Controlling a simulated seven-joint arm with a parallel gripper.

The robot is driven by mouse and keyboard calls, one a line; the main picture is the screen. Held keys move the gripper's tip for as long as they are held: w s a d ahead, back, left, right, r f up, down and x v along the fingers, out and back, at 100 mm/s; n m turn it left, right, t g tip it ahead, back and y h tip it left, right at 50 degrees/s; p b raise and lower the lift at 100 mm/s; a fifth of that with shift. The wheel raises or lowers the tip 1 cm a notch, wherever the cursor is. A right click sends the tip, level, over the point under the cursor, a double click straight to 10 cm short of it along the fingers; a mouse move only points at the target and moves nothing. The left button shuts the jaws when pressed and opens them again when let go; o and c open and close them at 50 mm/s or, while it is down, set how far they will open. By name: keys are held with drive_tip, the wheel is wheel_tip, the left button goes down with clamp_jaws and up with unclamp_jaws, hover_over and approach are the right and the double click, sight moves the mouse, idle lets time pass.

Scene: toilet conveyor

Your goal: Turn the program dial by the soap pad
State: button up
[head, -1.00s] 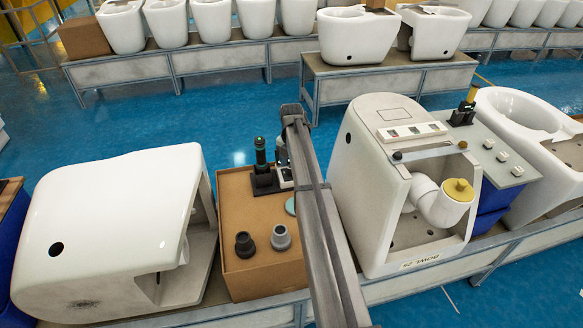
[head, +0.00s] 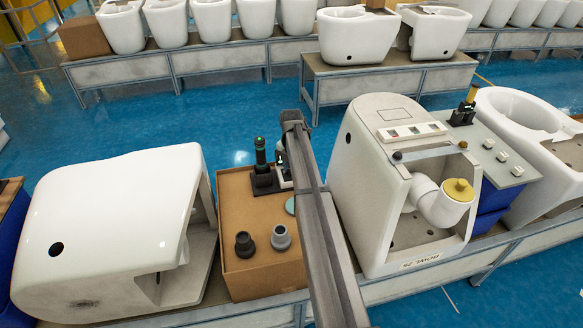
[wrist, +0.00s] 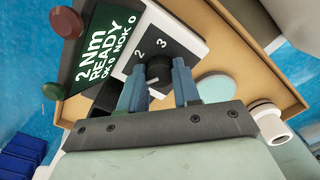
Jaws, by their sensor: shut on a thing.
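The program dial (wrist: 158,72) is a small black knob on a white plate marked with digits; 2 and 3 are readable. My gripper (wrist: 158,80) has one blue finger on each side of the dial and is shut on it. The dial's pointer is partly hidden by the fingers. The soap pad (wrist: 218,86) is a pale green disc on the cardboard surface, just right of the dial plate. In the head view, the soap pad (head: 290,206) shows beside my arm, which hides most of the gripper and the dial.
A dark unit with a green screen (wrist: 108,45) reading "2 Nm READY" stands close left of the dial. Two round fittings (head: 245,244) (head: 281,237) sit on the cardboard box (head: 263,277). White toilet bodies (head: 110,225) (head: 385,180) flank the box.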

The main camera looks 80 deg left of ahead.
drive_tip(key=shift+c, duration=1.4)
drive_tip(key=shift+m, duration=0.3)
drive_tip(key=m, duration=0.5)
drive_tip(key=shift+m, duration=0.3)
drive_tip(key=m, duration=1.1)
drive_tip(key=shift+m, duration=0.4)
drive_tip(key=m, duration=0.5)
drive_tip(key=shift+m, duration=0.4)
